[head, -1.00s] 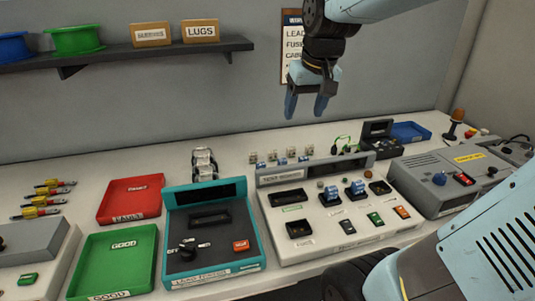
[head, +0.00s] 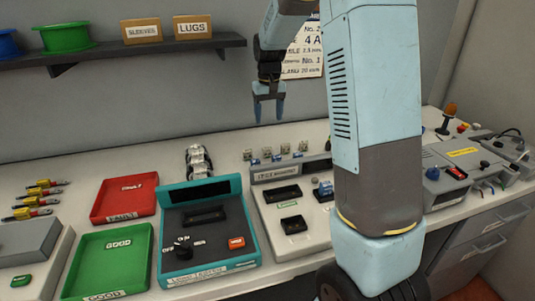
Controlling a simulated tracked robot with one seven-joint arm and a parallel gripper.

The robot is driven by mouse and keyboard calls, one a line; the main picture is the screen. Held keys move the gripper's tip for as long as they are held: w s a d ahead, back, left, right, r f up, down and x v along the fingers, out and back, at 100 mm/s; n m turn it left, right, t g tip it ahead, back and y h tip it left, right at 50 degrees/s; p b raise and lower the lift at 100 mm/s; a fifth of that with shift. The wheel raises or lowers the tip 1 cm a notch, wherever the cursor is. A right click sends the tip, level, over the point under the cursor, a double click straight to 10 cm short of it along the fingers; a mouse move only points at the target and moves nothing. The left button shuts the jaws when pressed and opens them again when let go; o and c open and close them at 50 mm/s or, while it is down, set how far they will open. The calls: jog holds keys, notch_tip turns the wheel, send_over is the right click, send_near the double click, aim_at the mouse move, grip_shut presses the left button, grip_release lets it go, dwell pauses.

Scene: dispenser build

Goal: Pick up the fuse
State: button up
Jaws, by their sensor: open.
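My gripper (head: 269,114) is open and empty, with its fingers pointing down, in front of the back wall and above the bench. I cannot tell for certain which thing is the fuse. Several small clear-and-blue parts (head: 276,155) stand in a row on the bench behind the grey test unit (head: 285,222), below my gripper. Another blue part (head: 325,189) sits on the test unit's top. A cluster of silvery cylinders (head: 198,159) stands behind the teal lead tester (head: 205,215). My arm hides the right part of the test unit.
A red tray (head: 124,198) and a green tray (head: 110,265) lie at the left. Yellow-and-red handled leads (head: 36,199) lie at the far left. A shelf (head: 120,50) with spools and boxes hangs above. A grey machine (head: 455,172) stands at the right.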

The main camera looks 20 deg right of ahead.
aim_at(267, 148)
jog(key=f, duration=1.4)
jog(key=shift+w+a+f, duration=0.15)
jog(key=shift+w+f, duration=0.1)
jog(key=shift+w, duration=0.15)
jog(key=shift+c, duration=0.3)
jog(key=c, duration=1)
jog(key=shift+r, duration=0.15)
